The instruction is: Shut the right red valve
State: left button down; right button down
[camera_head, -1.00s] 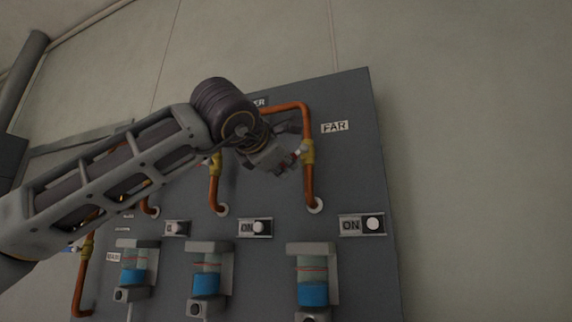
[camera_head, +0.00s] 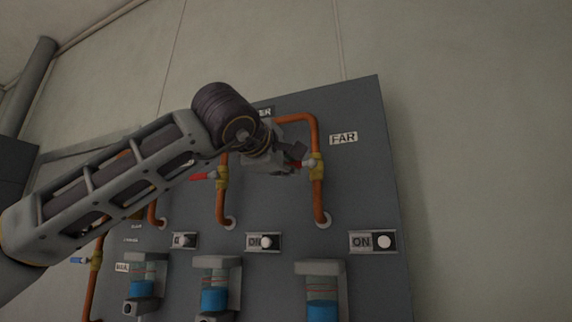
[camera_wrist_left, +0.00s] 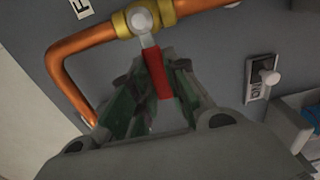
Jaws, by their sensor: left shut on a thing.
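The right red valve sits on the vertical stretch of the rightmost orange pipe, under the FAR label. Its brass body (camera_head: 317,169) is in clear view. In the left wrist view its red handle (camera_wrist_left: 156,72) points away from the pipe, roughly crosswise to it. My left gripper (camera_head: 293,157) is at the left of this valve body, shut on the handle. In the left wrist view the fingers of the gripper (camera_wrist_left: 161,84) lie on both sides of the handle. In the head view the gripper hides most of the handle. My right gripper is out of view.
The middle pipe has a similar valve with a red handle (camera_head: 203,176) sticking out left, just below my left arm. A blue handle (camera_head: 79,260) is at lower left. Switches, including the right ON switch (camera_head: 373,241), and blue-filled cylinders (camera_head: 322,309) line the panel below.

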pick_arm(q)
jog(key=c, duration=1.4)
grip_release()
jog(key=v, duration=1.2)
jog(key=shift+r, duration=0.1)
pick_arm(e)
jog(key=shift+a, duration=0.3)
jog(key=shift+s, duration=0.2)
